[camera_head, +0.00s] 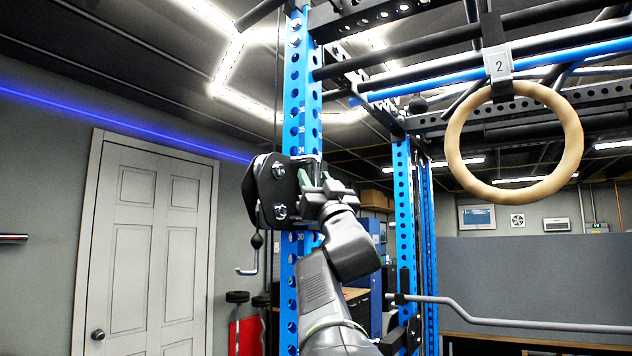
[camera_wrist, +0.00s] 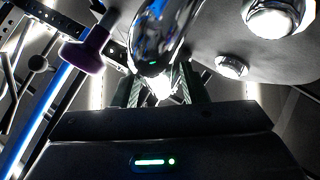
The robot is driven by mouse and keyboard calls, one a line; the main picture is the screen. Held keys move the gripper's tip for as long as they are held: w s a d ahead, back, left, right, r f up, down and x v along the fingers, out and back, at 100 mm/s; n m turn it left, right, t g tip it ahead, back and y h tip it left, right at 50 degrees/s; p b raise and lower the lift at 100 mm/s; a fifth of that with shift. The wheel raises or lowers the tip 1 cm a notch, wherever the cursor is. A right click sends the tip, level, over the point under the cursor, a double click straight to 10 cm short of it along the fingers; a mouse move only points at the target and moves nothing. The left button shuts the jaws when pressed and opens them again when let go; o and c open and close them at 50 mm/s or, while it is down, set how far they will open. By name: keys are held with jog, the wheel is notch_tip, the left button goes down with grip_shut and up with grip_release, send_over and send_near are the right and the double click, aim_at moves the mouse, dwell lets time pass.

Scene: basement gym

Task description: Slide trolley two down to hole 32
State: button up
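The black trolley (camera_head: 266,190) sits on the near blue upright (camera_head: 291,107), its plate and bolts facing me. No number shows on it. Hole labels 36, 35 and 34 show above it and 30 below; the trolley and my arm hide those between. My gripper (camera_head: 318,184) is at the trolley's right side. In the wrist view, a shiny chrome handle (camera_wrist: 158,38) lies between the two fingers of my gripper (camera_wrist: 160,80), which seem to bear on its sides. The trolley plate (camera_wrist: 205,30) with two bolts fills the upper right there.
A wooden ring (camera_head: 456,140) hangs at right under a tag reading 2 (camera_head: 498,64). A bent grey bar (camera_head: 500,320) crosses the lower right. Another blue upright (camera_head: 404,200) stands behind. A white door (camera_head: 150,240) is at left.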

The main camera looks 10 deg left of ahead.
jog(key=b+v, duration=0.4)
jog(key=v, duration=1)
jog(key=shift+w+r, duration=0.1)
jog(key=shift+r, duration=0.05)
jog(key=p+x, duration=0.4)
jog(key=x, duration=1)
jog(key=shift+r+p, duration=0.3)
jog(key=shift+p, duration=0.05)
jog(key=shift+r, duration=0.25)
